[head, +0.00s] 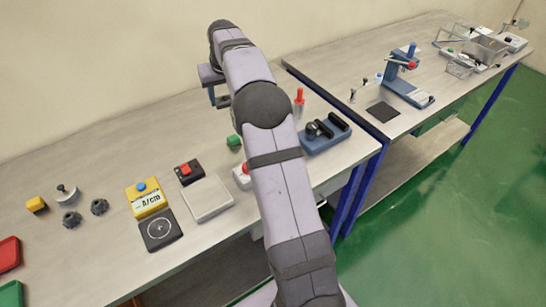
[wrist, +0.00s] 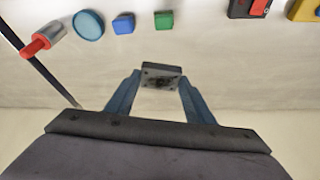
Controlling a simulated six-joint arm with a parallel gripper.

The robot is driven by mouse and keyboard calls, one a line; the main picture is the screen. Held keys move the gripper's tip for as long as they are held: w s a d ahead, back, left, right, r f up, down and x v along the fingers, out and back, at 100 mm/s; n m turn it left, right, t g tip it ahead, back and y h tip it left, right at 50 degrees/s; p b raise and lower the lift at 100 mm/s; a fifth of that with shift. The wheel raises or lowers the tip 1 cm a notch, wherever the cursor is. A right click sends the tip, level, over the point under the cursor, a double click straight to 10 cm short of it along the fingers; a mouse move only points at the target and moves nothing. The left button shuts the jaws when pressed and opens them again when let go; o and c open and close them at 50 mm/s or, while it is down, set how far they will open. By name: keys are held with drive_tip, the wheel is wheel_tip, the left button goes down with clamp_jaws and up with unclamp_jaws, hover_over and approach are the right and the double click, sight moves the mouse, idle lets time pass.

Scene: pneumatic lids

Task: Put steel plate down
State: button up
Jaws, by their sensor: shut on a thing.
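In the wrist view my gripper (wrist: 161,84) is shut on the steel plate (wrist: 161,70), a small grey piece with dark marks near its corners. The plate sits between the two blue fingertips. The bench top lies beyond it, and I cannot tell the height of the plate above the bench. In the head view my arm hides much of the bench's back part. My gripper (head: 212,93) shows only partly there, near the wall at the back of the bench, and the plate is not clear.
A green cube (wrist: 163,20), blue cube (wrist: 123,23), blue disc (wrist: 88,25) and red-handled tool (wrist: 45,37) lie near the plate in the wrist view. A red switch box (head: 188,172) and yellow device (head: 147,197) stand on the near bench. Bare bench surrounds the gripper.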

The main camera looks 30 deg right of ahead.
drive_tip(key=s+d+r+m+h, duration=0.1)
drive_tip(key=s+d+r+m, duration=0.15)
drive_tip(key=s+d, duration=0.35)
drive_tip(key=s+d+r+m, duration=0.1)
drive_tip(key=s+d+r, duration=0.3)
drive_tip(key=s+d, duration=0.15)
drive_tip(key=s+a+f+n+y, duration=0.2)
drive_tip(key=s+a+f+n, duration=0.3)
drive_tip(key=s+f+n, duration=0.1)
drive_tip(key=shift+s+f, duration=0.65)
drive_tip(key=shift+f, duration=0.4)
drive_tip(key=shift+f, duration=0.1)
drive_tip(key=shift+f+p, duration=0.85)
drive_tip(key=shift+f, duration=4.05)
